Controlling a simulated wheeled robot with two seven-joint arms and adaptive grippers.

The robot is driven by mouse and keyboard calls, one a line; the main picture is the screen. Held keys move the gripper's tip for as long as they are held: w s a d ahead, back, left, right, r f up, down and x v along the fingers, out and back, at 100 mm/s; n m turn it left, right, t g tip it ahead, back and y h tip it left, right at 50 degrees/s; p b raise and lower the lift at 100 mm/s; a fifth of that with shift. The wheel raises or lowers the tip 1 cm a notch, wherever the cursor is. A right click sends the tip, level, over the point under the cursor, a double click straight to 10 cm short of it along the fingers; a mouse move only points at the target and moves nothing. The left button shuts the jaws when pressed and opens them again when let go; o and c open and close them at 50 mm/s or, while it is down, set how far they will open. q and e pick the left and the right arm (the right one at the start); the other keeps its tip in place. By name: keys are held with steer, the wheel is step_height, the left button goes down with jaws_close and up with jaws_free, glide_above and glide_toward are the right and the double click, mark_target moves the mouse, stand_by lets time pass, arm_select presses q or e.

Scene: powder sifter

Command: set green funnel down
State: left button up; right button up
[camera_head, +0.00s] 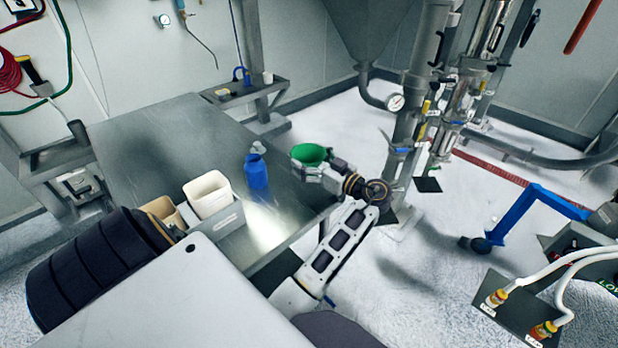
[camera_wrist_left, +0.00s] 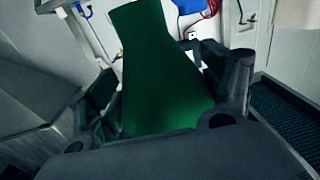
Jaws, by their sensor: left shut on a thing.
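The green funnel (camera_head: 310,153) shows in the head view at the right edge of the metal table (camera_head: 165,125). Its wide mouth faces up. My left gripper (camera_head: 314,168) is shut on it from the near right side. In the left wrist view the funnel (camera_wrist_left: 158,75) fills the middle, between the two dark fingers of my left gripper (camera_wrist_left: 165,110). I cannot tell from these views how high the funnel is above the tabletop, or whether it touches it. My right gripper is not in view.
A blue bottle (camera_head: 257,174) stands on the table left of the funnel. A grey bin (camera_head: 222,222) with a white container (camera_head: 208,194) is at the near edge. The table's far left is clear. Steel piping (camera_head: 412,110) stands to the right.

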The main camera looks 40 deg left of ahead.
arm_select(q)
step_height(320, 180, down, 3)
steer(key=shift+f, duration=0.1)
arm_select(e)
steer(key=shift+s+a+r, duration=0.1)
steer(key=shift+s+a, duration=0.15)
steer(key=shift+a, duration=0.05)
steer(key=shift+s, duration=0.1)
arm_select(q)
steer(key=shift+f, duration=1.8)
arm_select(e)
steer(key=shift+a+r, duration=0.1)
arm_select(q)
steer(key=shift+f, duration=0.2)
steer(key=o, duration=0.9)
steer(key=shift+o, duration=0.3)
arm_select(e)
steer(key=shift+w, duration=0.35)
arm_select(q)
steer(key=shift+r, duration=0.15)
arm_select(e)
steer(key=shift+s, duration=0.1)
